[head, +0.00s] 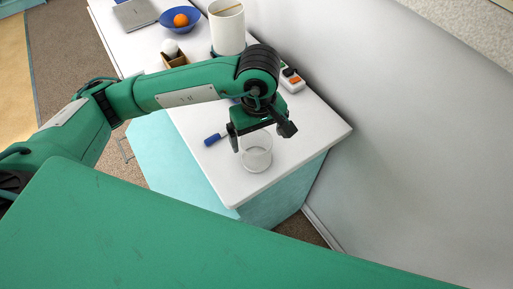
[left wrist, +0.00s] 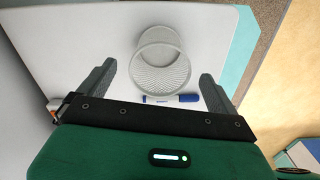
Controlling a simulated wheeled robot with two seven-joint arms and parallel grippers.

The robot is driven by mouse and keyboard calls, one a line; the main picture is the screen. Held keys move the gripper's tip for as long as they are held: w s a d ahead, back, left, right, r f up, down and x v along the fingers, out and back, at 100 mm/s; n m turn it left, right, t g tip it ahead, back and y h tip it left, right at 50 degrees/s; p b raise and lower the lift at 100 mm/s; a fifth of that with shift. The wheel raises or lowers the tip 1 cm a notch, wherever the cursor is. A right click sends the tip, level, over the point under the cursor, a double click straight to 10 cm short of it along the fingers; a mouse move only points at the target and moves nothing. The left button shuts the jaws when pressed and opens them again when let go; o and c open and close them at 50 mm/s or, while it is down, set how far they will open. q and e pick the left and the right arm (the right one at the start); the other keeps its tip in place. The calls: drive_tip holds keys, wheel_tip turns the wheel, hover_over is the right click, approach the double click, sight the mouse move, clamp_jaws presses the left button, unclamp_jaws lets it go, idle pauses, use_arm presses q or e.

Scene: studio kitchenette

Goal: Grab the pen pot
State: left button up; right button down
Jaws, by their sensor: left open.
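The pen pot (head: 257,158) is a pale, round mesh cup near the front end of the white counter. In the left wrist view the pen pot (left wrist: 163,72) shows its open rim and mesh side, and it looks empty. My left gripper (head: 262,141) is open above and just behind the pot in the head view. In the left wrist view its two fingers (left wrist: 158,82) spread to either side of the pot, with no clear contact. My right gripper is in neither view.
A blue-capped marker (left wrist: 172,98) lies beside the pot; its blue end (head: 212,139) shows in the head view. A power strip (head: 292,80) sits by the wall.

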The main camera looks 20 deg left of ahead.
sight(256, 149)
use_arm(q)
wheel_tip(256, 149, down, 4)
drive_tip(key=shift+w+a+r+p, duration=0.1)
drive_tip(key=shift+r+p, duration=0.15)
drive_tip(key=shift+p, duration=0.35)
drive_tip(key=f, duration=0.1)
drive_tip(key=f+p, duration=0.1)
drive_tip(key=f, duration=0.1)
drive_tip(key=shift+w+a+f, duration=0.1)
drive_tip(key=shift+a, duration=0.15)
drive_tip(key=shift+f, duration=0.5)
drive_tip(key=c, duration=1.1)
drive_tip(key=shift+r, duration=0.15)
